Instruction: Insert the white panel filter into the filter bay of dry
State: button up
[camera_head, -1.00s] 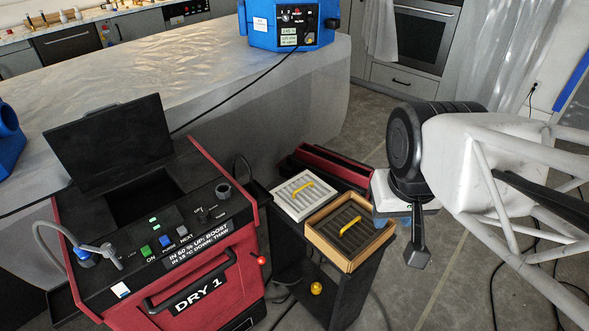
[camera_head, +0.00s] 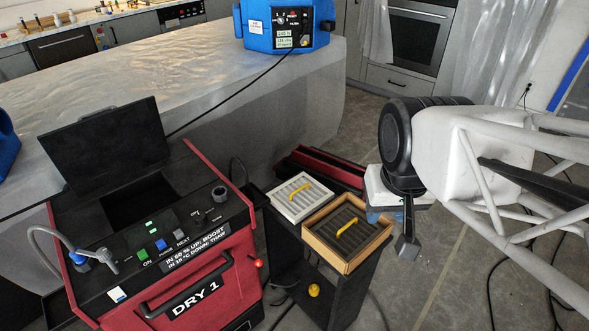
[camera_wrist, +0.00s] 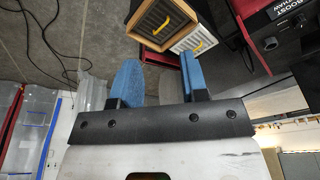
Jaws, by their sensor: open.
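The white panel filter (camera_head: 289,205), with a yellow handle, lies flat on top of a small black stand in the head view. It also shows in the wrist view (camera_wrist: 182,46), partly behind one finger. The red and black dryer marked DRY 1 (camera_head: 226,268) stands left of the stand with its black lid raised over a dark opening (camera_head: 140,205). I cannot tell if this opening is the filter bay. My gripper (camera_wrist: 158,66) is open and empty, with two blue fingers apart from the filters. In the head view it is mostly hidden, right of the stand.
A wood-framed dark filter (camera_head: 314,241) with a yellow handle lies beside the white one. A red tray-like object (camera_head: 318,166) is behind the stand. A long grey counter (camera_head: 215,65) carries a blue machine (camera_head: 258,28). Cables lie on the floor at right.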

jog(key=w+a+f+m, duration=0.2)
jog(key=w+m, duration=0.1)
jog(key=w, duration=1.1)
jog(key=m+g, duration=0.3)
jog(key=m, duration=0.4)
send_over(300, 189)
notch_tip(300, 189, down, 29)
jog(key=shift+s+a+r, duration=0.1)
jog(key=shift+a+f, duration=0.1)
jog(key=shift+f, duration=0.25)
jog(key=shift+f, duration=1.3)
jog(key=shift+w+d+f, duration=0.1)
jog(key=shift+w+f, duration=0.05)
jog(key=shift+f, duration=1.15)
jog(key=shift+w+d+f, duration=0.1)
jog(key=shift+w+f, duration=0.05)
jog(key=shift+f, duration=1.15)
